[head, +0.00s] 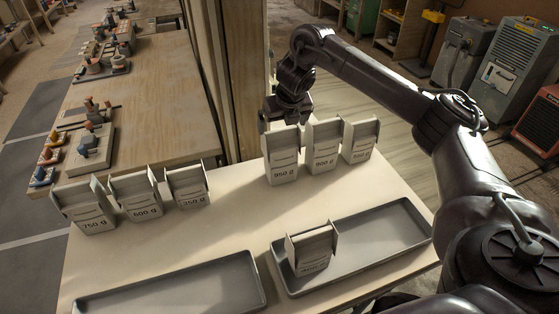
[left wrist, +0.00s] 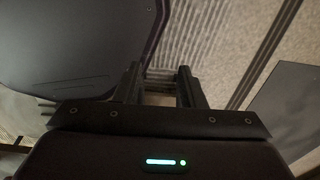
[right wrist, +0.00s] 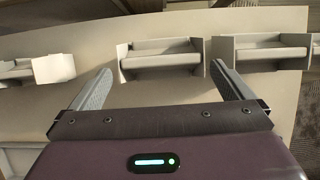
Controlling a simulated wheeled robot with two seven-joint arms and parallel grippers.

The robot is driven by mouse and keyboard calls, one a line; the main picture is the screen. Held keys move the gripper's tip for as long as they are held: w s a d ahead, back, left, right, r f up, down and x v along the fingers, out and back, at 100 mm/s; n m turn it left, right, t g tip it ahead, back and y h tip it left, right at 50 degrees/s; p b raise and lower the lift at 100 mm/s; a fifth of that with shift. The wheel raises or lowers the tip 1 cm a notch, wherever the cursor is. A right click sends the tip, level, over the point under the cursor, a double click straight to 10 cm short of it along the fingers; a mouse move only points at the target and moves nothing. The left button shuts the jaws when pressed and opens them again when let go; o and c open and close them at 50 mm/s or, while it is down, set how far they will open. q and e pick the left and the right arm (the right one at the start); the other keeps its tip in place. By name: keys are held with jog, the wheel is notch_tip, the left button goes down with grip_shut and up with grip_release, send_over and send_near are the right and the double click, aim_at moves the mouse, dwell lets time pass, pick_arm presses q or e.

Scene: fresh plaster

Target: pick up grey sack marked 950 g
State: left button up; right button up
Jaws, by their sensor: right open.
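The grey sack marked 950 g (head: 283,168) stands upright at the back of the pale table, leftmost in the right-hand row. My right gripper (head: 286,116) is open and empty just above and behind its top. In the right wrist view the sack (right wrist: 160,55) lies between the lines of the two fingers, which show no grip on it. My left gripper (left wrist: 158,84) shows only in the left wrist view, its fingers apart with nothing between them.
A sack marked 800 g (head: 323,158) stands close to the right, another (head: 359,147) beyond it. Sacks marked 750 g (head: 93,222), 600 g (head: 140,208) and 350 g (head: 188,193) stand left. One sack (head: 311,259) sits in the right tray (head: 385,222); the left tray (head: 180,291) is empty.

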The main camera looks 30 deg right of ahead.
aim_at(281, 129)
jog(key=b+x, duration=0.1)
jog(key=x, duration=0.2)
jog(key=shift+s+f, duration=0.1)
jog(key=shift+f, duration=0.05)
jog(key=shift+w+d+f, duration=0.15)
jog(key=shift+w+f, duration=0.35)
jog(key=shift+f, duration=0.15)
jog(key=c, duration=1.6)
pick_arm(q)
jog(key=shift+w+f, duration=0.65)
jog(key=shift+w, duration=0.25)
pick_arm(e)
jog(key=shift+w+r, duration=0.1)
jog(key=shift+r, duration=0.05)
jog(key=shift+c, duration=0.7)
jog(key=shift+r, duration=0.1)
